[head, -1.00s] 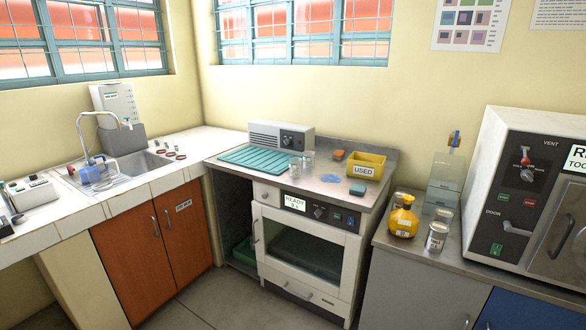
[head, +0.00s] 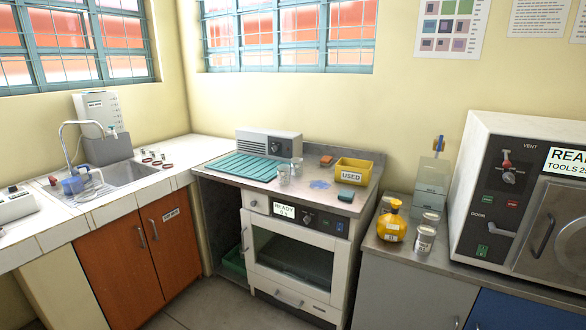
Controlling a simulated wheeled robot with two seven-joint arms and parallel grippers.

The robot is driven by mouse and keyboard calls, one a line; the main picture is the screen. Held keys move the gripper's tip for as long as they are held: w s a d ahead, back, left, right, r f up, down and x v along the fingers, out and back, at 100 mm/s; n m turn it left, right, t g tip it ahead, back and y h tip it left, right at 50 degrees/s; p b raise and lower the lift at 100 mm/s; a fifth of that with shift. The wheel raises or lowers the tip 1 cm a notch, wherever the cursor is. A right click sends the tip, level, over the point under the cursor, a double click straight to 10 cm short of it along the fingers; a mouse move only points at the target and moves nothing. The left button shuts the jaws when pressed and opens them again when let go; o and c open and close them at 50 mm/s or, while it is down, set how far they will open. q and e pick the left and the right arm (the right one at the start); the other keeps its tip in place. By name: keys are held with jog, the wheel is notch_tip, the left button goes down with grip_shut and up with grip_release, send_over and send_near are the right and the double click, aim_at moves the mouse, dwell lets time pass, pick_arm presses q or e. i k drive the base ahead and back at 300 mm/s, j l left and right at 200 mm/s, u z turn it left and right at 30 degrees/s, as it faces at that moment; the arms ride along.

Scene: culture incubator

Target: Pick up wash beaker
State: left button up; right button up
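Two small clear glass beakers stand close together on the worktop above the incubator, a nearer one (head: 284,174) and a farther one (head: 297,165). They are beside the right end of the teal ribbed mat (head: 247,166). I cannot tell whether either is the wash beaker, as no label is readable on them. A blue-and-clear vessel (head: 75,185) lies at the left of the sink (head: 128,174); its exact shape is unclear. Neither of my grippers is in view.
The worktop also holds a yellow USED bin (head: 353,171), a teal block (head: 346,195) and a blue spill (head: 320,184). On the right counter stand a yellow bottle (head: 392,222), lidded jars (head: 425,240) and the autoclave (head: 520,200). The floor in front is clear.

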aim_at(297, 163)
jog(key=i+l, duration=0.25)
jog(key=i, duration=0.2)
jog(key=i+l+z, duration=0.15)
jog(key=i, duration=0.3)
jog(key=i+l, duration=0.3)
jog(key=i, duration=0.15)
jog(key=i+l+z, duration=0.15)
jog(key=i, duration=0.3)
jog(key=i+l, duration=0.2)
jog(key=i, duration=0.25)
jog(key=l+z, duration=0.05)
